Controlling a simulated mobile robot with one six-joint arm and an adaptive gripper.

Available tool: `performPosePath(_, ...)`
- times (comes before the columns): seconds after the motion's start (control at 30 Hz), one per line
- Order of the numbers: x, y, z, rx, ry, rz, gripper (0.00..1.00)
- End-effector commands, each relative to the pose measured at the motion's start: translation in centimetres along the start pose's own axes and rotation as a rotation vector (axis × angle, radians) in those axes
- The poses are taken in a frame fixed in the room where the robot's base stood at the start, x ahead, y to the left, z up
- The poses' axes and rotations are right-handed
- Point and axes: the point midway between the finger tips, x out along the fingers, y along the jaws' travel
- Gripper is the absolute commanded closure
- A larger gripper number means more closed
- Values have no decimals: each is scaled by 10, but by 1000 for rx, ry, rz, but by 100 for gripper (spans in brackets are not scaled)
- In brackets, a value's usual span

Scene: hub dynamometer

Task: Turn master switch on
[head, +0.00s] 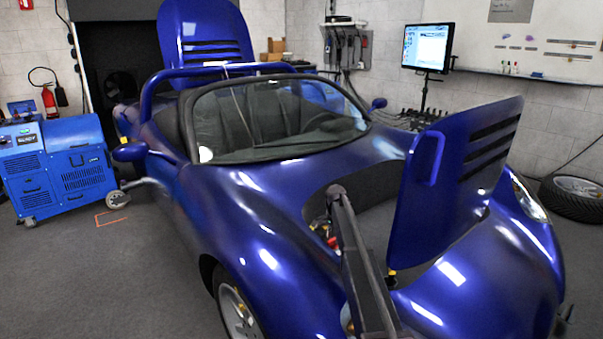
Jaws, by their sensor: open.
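The blue open-top car (270,200) fills the middle of the head view, with its front hood panel (450,190) raised. A dark opening (372,205) shows in its nose. Small red and yellow parts (331,241) show inside, at the opening's left side; they are too small to tell whether one is the master switch. A dark beam, which looks like a link of my arm, crosses in front of the opening and hides part of it. I cannot make out my gripper's fingers anywhere.
The raised hood panel stands close on the right of the opening. A blue wheeled machine (60,165) and a red extinguisher (49,101) are at the left. A monitor (428,47) stands behind, and a loose wheel (577,197) lies at the right. Floor at the lower left is clear.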

Motion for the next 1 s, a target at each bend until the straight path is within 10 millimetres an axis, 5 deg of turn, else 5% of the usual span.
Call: performPosePath(1.0, -149, 0, 0, 0, 0, 0, 46)
